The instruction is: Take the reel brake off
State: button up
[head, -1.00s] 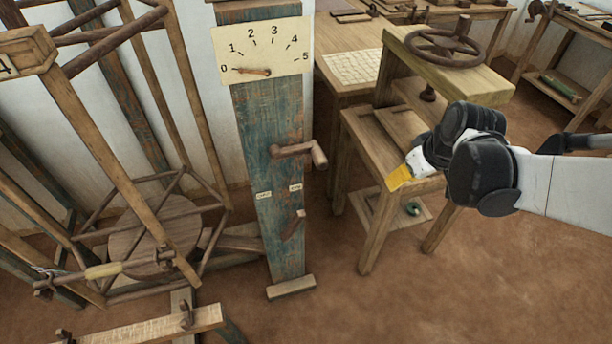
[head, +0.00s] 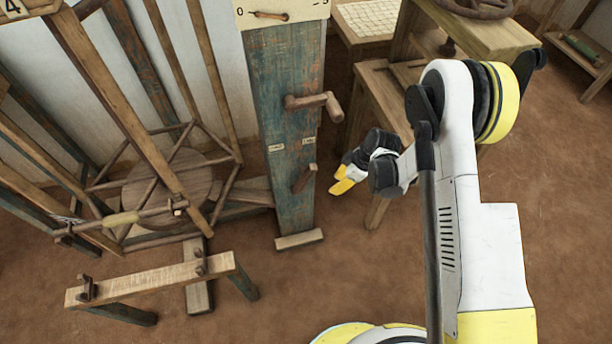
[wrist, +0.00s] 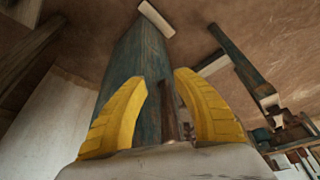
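A blue-green weathered post (head: 275,90) stands upright in the head view, with a crank handle (head: 315,102) on its face. Below the crank is a small wooden lever (head: 305,178), tilted with its top to the right. Two small labels sit above it, too small to read; I take this lever for the reel brake. My gripper (head: 344,181), with yellow fingers, is just right of the post at the lever's height, apart from it in the picture. In the wrist view my gripper (wrist: 161,76) is open, with the post and a brown wooden bar (wrist: 168,108) showing between the fingers.
A dial plate (head: 283,12) tops the post. Left is a wooden reel frame (head: 178,190) with a round disc; in front is a low bench (head: 150,280). Right is a wooden stand (head: 375,85) close behind my gripper. Floor is open at the right.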

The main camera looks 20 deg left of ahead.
aim_at(306, 176)
jog(key=a+b, duration=0.3)
jog(key=a, duration=0.7)
jog(key=shift+w+a+f, duration=0.1)
jog(key=shift+w+a, duration=0.05)
jog(key=shift+a, duration=0.05)
jog(key=shift+a+f+b, duration=0.2)
jog(key=shift+f+b, duration=0.3)
jog(key=shift+b, duration=0.15)
grip_shut()
